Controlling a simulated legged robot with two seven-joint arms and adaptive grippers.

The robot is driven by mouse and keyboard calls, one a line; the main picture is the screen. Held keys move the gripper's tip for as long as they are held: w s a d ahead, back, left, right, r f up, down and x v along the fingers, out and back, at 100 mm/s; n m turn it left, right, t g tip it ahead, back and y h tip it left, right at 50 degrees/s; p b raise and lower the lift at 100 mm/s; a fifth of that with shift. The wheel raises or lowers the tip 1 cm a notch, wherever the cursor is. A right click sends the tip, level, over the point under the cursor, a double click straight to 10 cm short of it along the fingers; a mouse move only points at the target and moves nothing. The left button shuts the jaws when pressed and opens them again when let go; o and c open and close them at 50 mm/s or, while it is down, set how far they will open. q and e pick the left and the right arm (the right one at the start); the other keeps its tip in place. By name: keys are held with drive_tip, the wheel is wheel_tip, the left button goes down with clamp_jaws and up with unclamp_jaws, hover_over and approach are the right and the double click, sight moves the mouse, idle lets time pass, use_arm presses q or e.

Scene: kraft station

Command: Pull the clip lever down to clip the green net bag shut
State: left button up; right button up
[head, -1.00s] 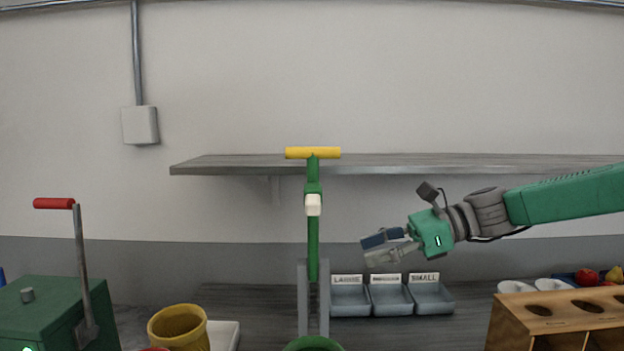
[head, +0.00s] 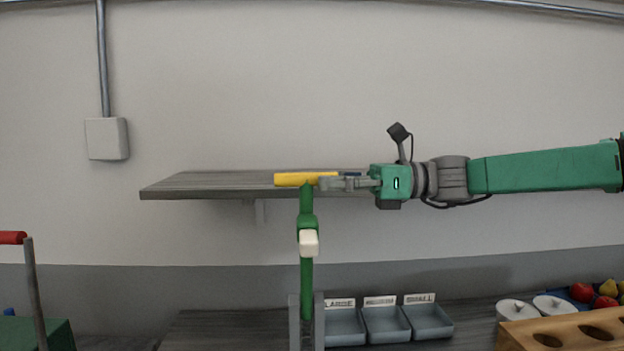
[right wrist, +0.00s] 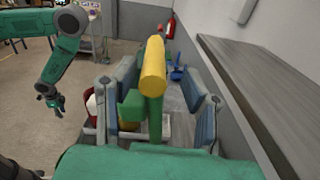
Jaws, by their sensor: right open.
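The clip lever is a green upright bar (head: 307,275) with a yellow crossbar handle (head: 297,179) on top and a cream block (head: 308,243) partway down. My right gripper (head: 345,183) is level with the handle's right end. In the right wrist view, its open blue-grey fingers (right wrist: 165,105) stand on either side of the yellow handle (right wrist: 153,68), with visible gaps. My left gripper (right wrist: 52,103) hangs at the left of the right wrist view, away from the lever, too small to read. I cannot make out the green net bag.
A wall shelf (head: 200,182) lies behind the handle. Labelled grey trays (head: 386,325) stand right of the lever. A wooden holder (head: 560,330), white cups (head: 516,310) and fruit (head: 582,292) are at lower right. A red-handled lever (head: 30,280) stands at left.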

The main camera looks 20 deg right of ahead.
sight(313, 181)
drive_tip(key=shift+a+r, duration=0.1)
drive_tip(key=shift+a, duration=1.15)
drive_tip(key=shift+w+a, duration=0.1)
drive_tip(key=shift+a, duration=0.25)
drive_tip(key=shift+w+a, duration=0.15)
drive_tip(key=shift+a, duration=0.1)
drive_tip(key=shift+d, duration=0.25)
clamp_jaws()
use_arm(q)
drive_tip(key=shift+s+a+r, duration=0.1)
drive_tip(key=shift+a, duration=0.15)
